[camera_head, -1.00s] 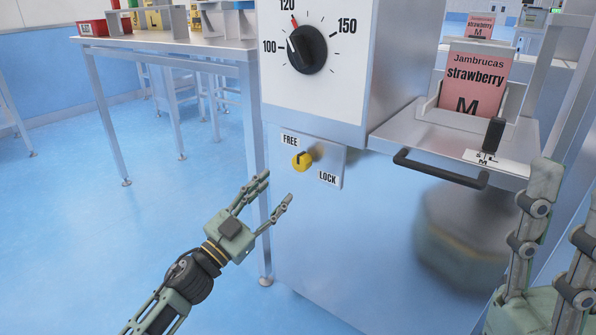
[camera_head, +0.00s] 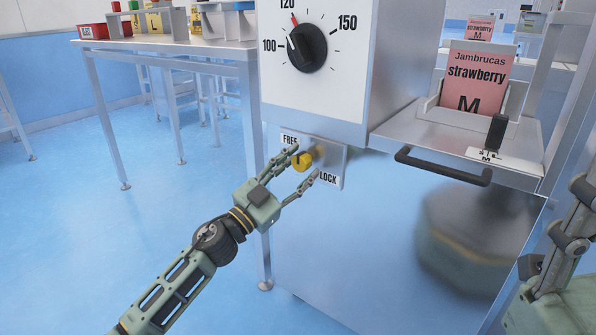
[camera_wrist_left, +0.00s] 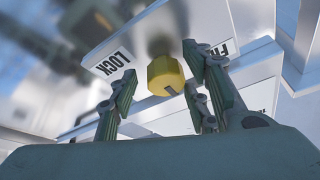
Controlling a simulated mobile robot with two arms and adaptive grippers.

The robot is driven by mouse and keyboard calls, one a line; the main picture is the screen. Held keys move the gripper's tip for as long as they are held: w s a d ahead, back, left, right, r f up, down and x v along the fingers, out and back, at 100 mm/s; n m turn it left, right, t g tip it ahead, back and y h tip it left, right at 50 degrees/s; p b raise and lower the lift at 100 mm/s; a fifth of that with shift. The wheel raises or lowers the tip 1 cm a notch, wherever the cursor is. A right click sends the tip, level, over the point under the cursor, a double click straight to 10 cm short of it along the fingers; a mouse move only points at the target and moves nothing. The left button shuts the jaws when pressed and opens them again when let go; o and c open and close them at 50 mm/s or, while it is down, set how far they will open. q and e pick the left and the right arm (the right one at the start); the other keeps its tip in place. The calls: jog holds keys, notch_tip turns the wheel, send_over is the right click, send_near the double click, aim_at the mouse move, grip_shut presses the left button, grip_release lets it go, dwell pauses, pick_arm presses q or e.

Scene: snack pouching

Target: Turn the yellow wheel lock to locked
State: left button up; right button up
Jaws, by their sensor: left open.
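The yellow wheel lock knob (camera_head: 303,161) sits on a metal plate (camera_head: 335,158) low on the machine's front, between the FREE label (camera_head: 290,140) and the LOCK label (camera_head: 328,178). Its dark mark points up toward the FREE side. My left gripper (camera_head: 304,166) is open, with one finger near FREE and the other near LOCK. In the left wrist view the knob (camera_wrist_left: 167,76) shows between the open fingers, with clear gaps at its sides. My right gripper (camera_head: 565,255) is partly in view at the lower right, its fingertips unclear.
A temperature dial (camera_head: 306,48) is above the lock plate. To the right, a shelf with a dark handle (camera_head: 442,167) holds a pink strawberry pouch (camera_head: 474,78). A metal table (camera_head: 165,45) stands behind left.

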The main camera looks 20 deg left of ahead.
pick_arm(q)
jog(key=c, duration=1)
jog(key=shift+f, duration=0.1)
